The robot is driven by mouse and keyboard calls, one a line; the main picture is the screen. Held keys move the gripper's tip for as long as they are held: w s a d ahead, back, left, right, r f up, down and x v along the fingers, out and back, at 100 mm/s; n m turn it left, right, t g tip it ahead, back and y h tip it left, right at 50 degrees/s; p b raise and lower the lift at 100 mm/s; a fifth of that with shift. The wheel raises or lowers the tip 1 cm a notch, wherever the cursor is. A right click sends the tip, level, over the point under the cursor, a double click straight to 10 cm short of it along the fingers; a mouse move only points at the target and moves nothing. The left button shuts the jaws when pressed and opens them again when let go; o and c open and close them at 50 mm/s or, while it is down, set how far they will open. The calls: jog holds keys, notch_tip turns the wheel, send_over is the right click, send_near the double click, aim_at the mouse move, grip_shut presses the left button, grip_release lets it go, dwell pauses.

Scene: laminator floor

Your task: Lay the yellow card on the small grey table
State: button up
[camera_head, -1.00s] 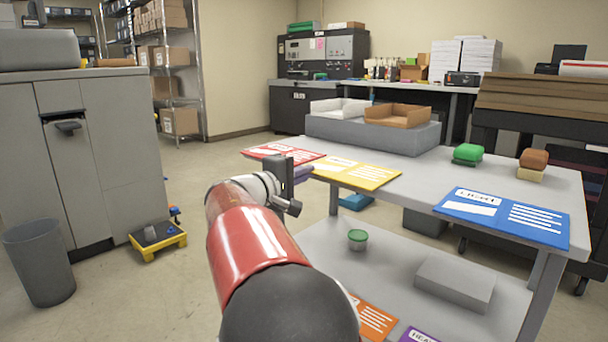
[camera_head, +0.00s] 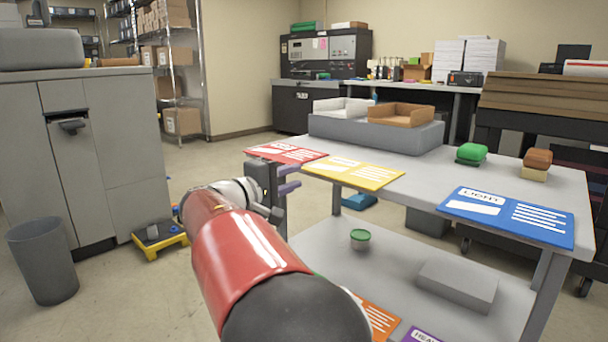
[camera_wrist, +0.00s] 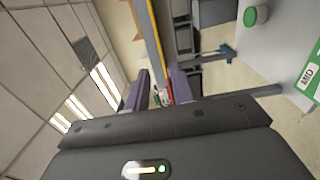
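The yellow card (camera_head: 355,173) lies flat along the near edge of a light grey table top (camera_head: 425,180), slightly overhanging it, between a red card (camera_head: 286,152) and a blue card (camera_head: 507,216). My gripper (camera_head: 290,178) is open and empty, its two purple fingers one above the other, just left of the yellow card and below the red card's edge. In the wrist view the fingers stand apart (camera_wrist: 160,88), with a yellow strip (camera_wrist: 154,35), likely the card's edge, beyond them. I cannot tell any other small grey table from this one.
A grey tray unit (camera_head: 375,132) and green (camera_head: 471,153) and brown (camera_head: 537,160) blocks stand on the table top. The lower shelf holds a green-lidded jar (camera_head: 360,238), a grey block (camera_head: 458,286) and an orange card (camera_head: 378,318). A grey cabinet (camera_head: 125,150) and bin (camera_head: 43,262) stand left.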

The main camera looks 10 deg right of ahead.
jog(key=v, duration=0.6)
jog(key=shift+s+a, duration=0.25)
jog(key=shift+a, duration=0.05)
jog(key=s+d+f+m+g+y, duration=0.3)
jog(key=s+d+f+g+y, duration=0.4)
jog(key=s+d+f, duration=0.7)
jog(key=s+a+f+m+t+y, duration=0.1)
jog(key=s+a+f+m+y, duration=0.1)
jog(key=s, duration=0.6)
jog(key=s+a+f+m+t+y, duration=0.1)
jog(key=s+f+y, duration=0.3)
jog(key=s, duration=0.4)
jog(key=shift+s+a+m+y, duration=0.2)
jog(key=shift+a+m+y, duration=0.2)
jog(key=shift+m+y, duration=0.3)
